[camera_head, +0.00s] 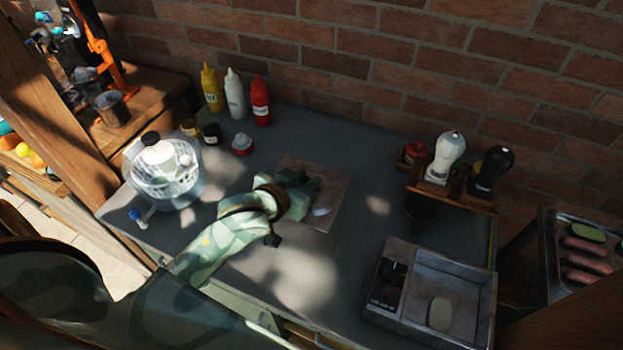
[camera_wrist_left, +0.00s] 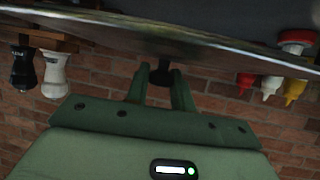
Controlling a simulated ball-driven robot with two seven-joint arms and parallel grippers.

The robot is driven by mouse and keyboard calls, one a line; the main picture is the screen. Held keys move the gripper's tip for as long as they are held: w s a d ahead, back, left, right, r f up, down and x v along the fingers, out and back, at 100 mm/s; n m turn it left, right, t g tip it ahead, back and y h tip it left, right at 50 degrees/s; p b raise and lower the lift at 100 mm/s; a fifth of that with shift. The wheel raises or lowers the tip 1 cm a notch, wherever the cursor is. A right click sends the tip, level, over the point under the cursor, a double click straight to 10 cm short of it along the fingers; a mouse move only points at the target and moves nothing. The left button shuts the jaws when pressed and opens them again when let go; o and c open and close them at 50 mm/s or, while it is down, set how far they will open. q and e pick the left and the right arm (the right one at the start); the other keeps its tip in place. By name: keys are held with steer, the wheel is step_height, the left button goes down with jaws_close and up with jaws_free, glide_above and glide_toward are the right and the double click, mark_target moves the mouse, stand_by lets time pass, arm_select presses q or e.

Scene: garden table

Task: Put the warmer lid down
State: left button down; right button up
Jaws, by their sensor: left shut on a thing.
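The warmer lid (camera_head: 335,186) is a shiny, roughly square metal plate in the middle of the grey table. My left gripper (camera_head: 308,190) is over it and hides part of it. In the left wrist view, the left gripper (camera_wrist_left: 163,80) is shut on the lid's black knob (camera_wrist_left: 166,76). The lid's edge (camera_wrist_left: 90,23) spans the top of that view. I cannot tell whether the lid touches the tabletop. The warmer (camera_head: 470,309) is a grey box at the front right, with an open bay holding a pale green oval piece (camera_head: 440,314). My right gripper is not in view.
A salad spinner (camera_head: 168,188) stands at the left. Yellow, white and red bottles (camera_head: 260,100) stand at the back. A white and a black mill (camera_head: 490,172) stand in a wooden rack at the right, with a dark cup (camera_head: 420,208) before it. Table space around the lid is clear.

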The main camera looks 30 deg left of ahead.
arm_select(q)
steer(key=w+f, duration=0.1)
steer(key=w, duration=0.1)
steer(key=w+a+f+b, duration=0.1)
steer(key=w+a+f, duration=0.1)
steer(key=w, duration=0.1)
steer(key=shift+w+a+f, duration=0.1)
steer(key=shift+w+a, duration=0.05)
steer(key=shift+w, duration=0.15)
steer(key=w+f+b, duration=0.1)
steer(key=f, duration=0.1)
steer(key=w+a+f+b, duration=0.1)
steer(key=w+f, duration=0.1)
steer(key=shift+w+a+f, duration=0.2)
steer(key=shift+w+f, duration=0.1)
steer(key=shift+f, duration=0.15)
step_height(320, 180, down, 3)
steer(key=shift+f+b, duration=0.15)
steer(key=shift+b, duration=0.8)
